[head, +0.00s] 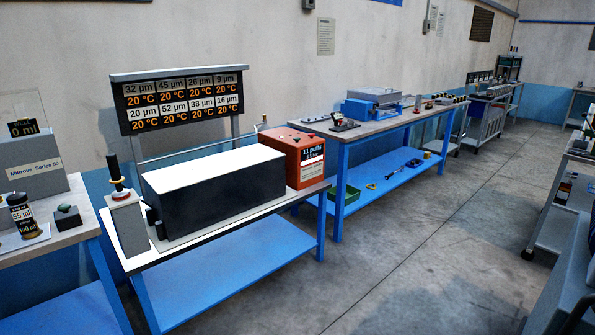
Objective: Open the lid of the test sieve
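I cannot make out for certain which thing is the test sieve or its lid. A blue device with a grey, flat-topped box (375,97) stands on the second bench along the wall; it is small and far off, and I cannot tell whether it is the sieve. A long dark box with a white top (214,166) lies on the nearer bench and looks closed. Neither of my grippers is in view.
The near bench (230,284) also bears a red-orange box (297,158) and a grey post with a black knob (126,215). A display board (182,101) stands behind. The second bench (393,123) has a blue lower shelf. The grey floor (430,240) between the bench rows is clear.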

